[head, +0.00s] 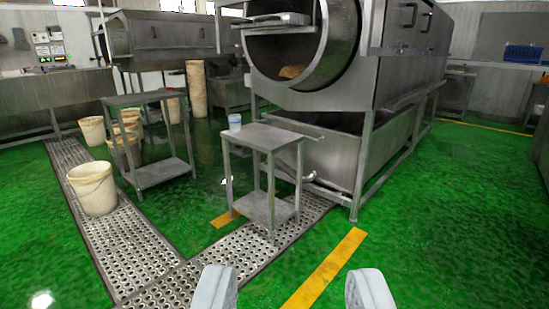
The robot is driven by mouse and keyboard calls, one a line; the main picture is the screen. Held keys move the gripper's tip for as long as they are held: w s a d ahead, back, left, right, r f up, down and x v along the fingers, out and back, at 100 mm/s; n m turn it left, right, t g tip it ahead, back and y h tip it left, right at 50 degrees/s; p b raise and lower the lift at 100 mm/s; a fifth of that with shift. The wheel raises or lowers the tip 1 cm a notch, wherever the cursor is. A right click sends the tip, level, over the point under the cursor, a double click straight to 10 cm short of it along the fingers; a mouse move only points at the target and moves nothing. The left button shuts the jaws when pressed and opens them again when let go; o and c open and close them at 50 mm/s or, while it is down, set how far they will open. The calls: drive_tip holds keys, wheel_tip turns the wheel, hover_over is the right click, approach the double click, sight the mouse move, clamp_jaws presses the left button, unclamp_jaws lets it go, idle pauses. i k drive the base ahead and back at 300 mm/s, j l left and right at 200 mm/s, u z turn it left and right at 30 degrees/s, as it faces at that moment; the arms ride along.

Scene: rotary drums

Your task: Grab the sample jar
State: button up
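A small whitish-blue jar (235,122), which looks like the sample jar, stands upright on the left back part of the top of a small metal table (262,137). The table stands in front of the large rotary drum. My gripper (294,290) shows at the bottom edge of the view, with its two pale fingers wide apart. Nothing is between them. The gripper is well short of the table and the jar, with open floor between.
A rotary drum machine (407,50) stands behind the table. Another metal table (137,98) is to the left. A dirty white bucket (94,189) stands on the perforated floor grating (130,250). Green floor (430,240) is clear at right.

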sight(234, 120)
drive_tip(key=i, duration=0.8)
drive_tip(key=i+u, duration=0.1)
drive_tip(key=i, duration=0.65)
drive_tip(key=i+l, duration=0.15)
drive_tip(key=i, duration=1.45)
drive_tip(key=i+l+u, duration=0.1)
drive_tip(key=i, duration=0.65)
drive_tip(key=i+l+u, duration=0.1)
drive_tip(key=u, duration=0.25)
drive_tip(key=i, duration=0.1)
